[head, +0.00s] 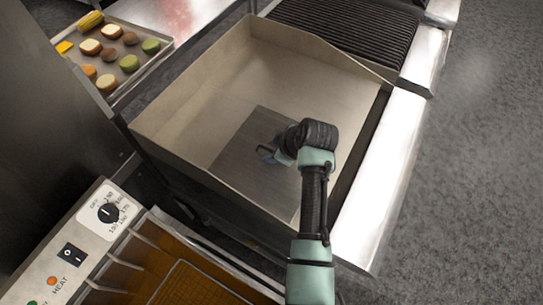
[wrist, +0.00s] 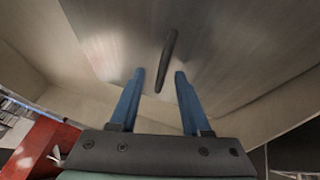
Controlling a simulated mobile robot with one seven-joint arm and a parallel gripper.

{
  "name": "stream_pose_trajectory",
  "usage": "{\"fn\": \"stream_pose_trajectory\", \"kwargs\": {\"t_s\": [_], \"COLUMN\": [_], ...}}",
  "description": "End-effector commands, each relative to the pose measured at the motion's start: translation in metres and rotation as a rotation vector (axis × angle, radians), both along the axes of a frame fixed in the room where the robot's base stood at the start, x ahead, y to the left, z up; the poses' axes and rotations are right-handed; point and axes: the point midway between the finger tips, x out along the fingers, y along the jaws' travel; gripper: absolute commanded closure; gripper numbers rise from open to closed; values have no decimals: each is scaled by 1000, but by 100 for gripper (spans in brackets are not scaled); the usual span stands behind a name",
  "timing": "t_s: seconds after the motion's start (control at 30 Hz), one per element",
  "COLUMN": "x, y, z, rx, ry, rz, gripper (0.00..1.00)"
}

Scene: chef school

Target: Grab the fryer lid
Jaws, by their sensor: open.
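The fryer lid (head: 242,143) looks like a flat grey metal plate lying inside a large beige, high-walled bin. Part of it is hidden behind my arm in the head view. In the wrist view, the lid's metal face (wrist: 215,45) fills the upper middle, and its dark bar handle (wrist: 168,58) stands out from it. My gripper (head: 267,153) is over the lid, inside the bin. In the wrist view my gripper (wrist: 159,73) is open, with its two blue fingers on either side of the handle's lower end. I cannot tell whether either finger touches it.
The bin's raised walls (head: 180,92) surround the lid. A ribbed dark grill (head: 345,32) lies behind it. A tray (head: 112,90) of several food pieces is at upper left. A fryer with a control panel (head: 100,212) and basket is at lower left. Open floor lies right.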

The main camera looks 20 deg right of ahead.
Motion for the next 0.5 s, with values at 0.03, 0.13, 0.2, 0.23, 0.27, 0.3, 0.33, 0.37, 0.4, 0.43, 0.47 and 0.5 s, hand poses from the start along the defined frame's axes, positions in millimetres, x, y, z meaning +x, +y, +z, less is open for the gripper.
{"fn": "stream_pose_trajectory", "kwargs": {"t_s": [0.03, 0.13, 0.2, 0.23, 0.27, 0.3, 0.33, 0.37, 0.4, 0.43, 0.47, 0.5], "x": [0, 0, 0, 0, 0, 0, 0, 0, 0, 0, 0, 0], "y": [0, 0, 0, 0, 0, 0, 0, 0, 0, 0, 0, 0], "z": [0, 0, 0, 0, 0, 0, 0, 0, 0, 0, 0, 0], "rx": [0, 0, 0, 0, 0, 0, 0, 0, 0, 0, 0, 0], "ry": [0, 0, 0, 0, 0, 0, 0, 0, 0, 0, 0, 0], "rz": [0, 0, 0, 0, 0, 0, 0, 0, 0, 0, 0, 0], "gripper": [53, 67, 80, 85, 90, 98, 100, 100, 100, 100, 100, 100]}}
